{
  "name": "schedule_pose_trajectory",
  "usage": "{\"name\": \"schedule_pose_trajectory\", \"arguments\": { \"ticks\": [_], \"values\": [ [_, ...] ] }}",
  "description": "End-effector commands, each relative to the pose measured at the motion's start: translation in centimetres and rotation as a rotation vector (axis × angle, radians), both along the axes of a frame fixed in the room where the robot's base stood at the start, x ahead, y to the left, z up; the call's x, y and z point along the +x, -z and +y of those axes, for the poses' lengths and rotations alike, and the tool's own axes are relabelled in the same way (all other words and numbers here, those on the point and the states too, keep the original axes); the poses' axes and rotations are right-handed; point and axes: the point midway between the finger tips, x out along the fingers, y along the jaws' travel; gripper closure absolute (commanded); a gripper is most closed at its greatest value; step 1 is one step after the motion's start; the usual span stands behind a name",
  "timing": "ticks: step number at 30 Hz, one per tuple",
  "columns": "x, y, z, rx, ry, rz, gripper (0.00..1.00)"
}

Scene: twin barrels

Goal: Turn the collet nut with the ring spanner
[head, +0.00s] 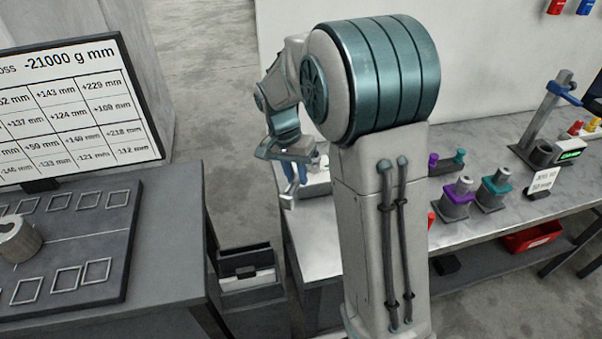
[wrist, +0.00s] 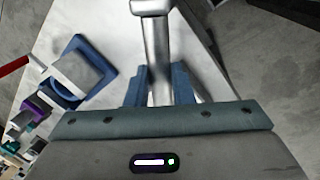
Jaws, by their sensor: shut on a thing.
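My gripper (head: 293,178) hangs above the left end of the grey workbench in the head view, partly blocked from sight by my arm. In the wrist view its two blue fingers (wrist: 159,88) are shut on the grey metal handle of the ring spanner (wrist: 159,58). The spanner points away from the gripper; its far end is at the top edge, so its ring is not clearly seen. A purple-collared holder (head: 457,198) and a teal-collared holder (head: 495,188) stand on the bench, each with a metal piece on top. I cannot tell which part is the collet nut.
In the wrist view a blue fixture with a grey block (wrist: 76,70) and a red bar (wrist: 14,66) lie left of the spanner. A post stand (head: 545,120) stands farther along the bench. A dark bin (head: 248,285) stands between bench and left table (head: 170,235).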

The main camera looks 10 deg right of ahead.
Motion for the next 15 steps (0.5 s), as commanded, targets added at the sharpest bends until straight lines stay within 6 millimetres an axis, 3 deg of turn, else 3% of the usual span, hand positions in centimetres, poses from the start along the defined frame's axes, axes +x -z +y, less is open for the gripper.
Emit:
{"name": "schedule_pose_trajectory", "arguments": {
  "ticks": [15],
  "values": [
    [0.64, -0.10, 0.74, 0.000, 0.077, -0.003, 1.00]
  ]
}}
